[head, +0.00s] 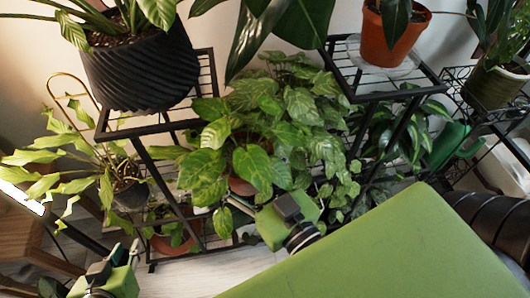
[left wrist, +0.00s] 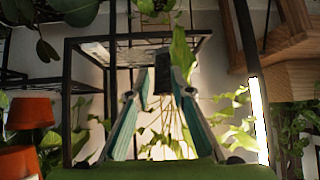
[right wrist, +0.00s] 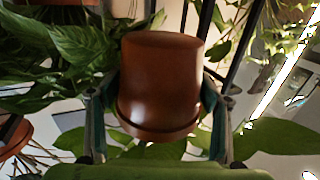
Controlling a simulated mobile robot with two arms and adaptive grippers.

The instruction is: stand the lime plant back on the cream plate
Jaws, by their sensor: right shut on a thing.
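My right gripper (right wrist: 160,108) is shut on a terracotta pot (right wrist: 160,85), with a finger on each side of it. I take this as the lime plant; in the head view its broad, pale-marked leaves (head: 203,168) hide most of the pot and the gripper's fingertips. My right gripper's housing shows beside it. My left gripper (left wrist: 160,85) is open, its teal fingers apart; in the head view it is low at the left. I cannot pick out the cream plate for certain; a pale flat thing (left wrist: 95,50) shows on a rack in the left wrist view.
Black wire racks (head: 190,122) stand behind. They bear a ribbed dark pot (head: 140,70) and an orange pot (head: 393,35) on a clear saucer. A yellow-green plant (head: 60,155) is at the left. My green arm covers the lower right. Pale floor (head: 185,280) shows bare at the bottom.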

